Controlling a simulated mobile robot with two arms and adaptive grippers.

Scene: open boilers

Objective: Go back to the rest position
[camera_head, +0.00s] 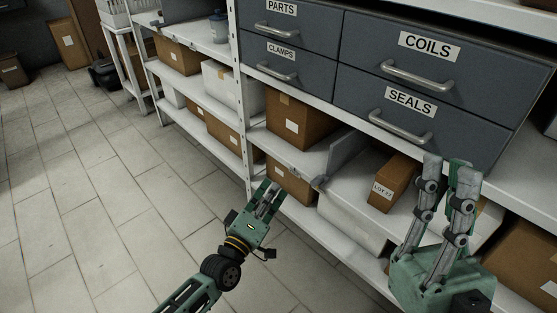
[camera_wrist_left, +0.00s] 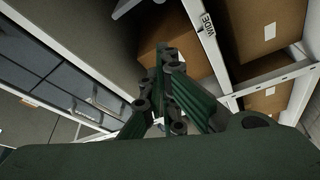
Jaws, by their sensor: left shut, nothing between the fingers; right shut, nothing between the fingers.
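My left gripper (camera_head: 268,193) is low over the tiled floor in front of the shelving in the head view. Its fingers are together and hold nothing. In the left wrist view the closed fingers (camera_wrist_left: 162,75) point toward a shelf with cardboard boxes. My right gripper (camera_head: 449,165) is at the right of the head view, in front of the lower shelves and just below the SEALS drawer (camera_head: 404,112). Its fingers stand upright with nothing between them. Neither gripper visibly touches the shelving or a box.
The shelf unit (camera_head: 239,88) carries grey drawers, including the COILS drawer (camera_head: 424,62), all shut. Cardboard boxes sit on the shelves below, one marked LOT 47 (camera_head: 393,184). The tiled floor (camera_head: 90,200) on the left is clear.

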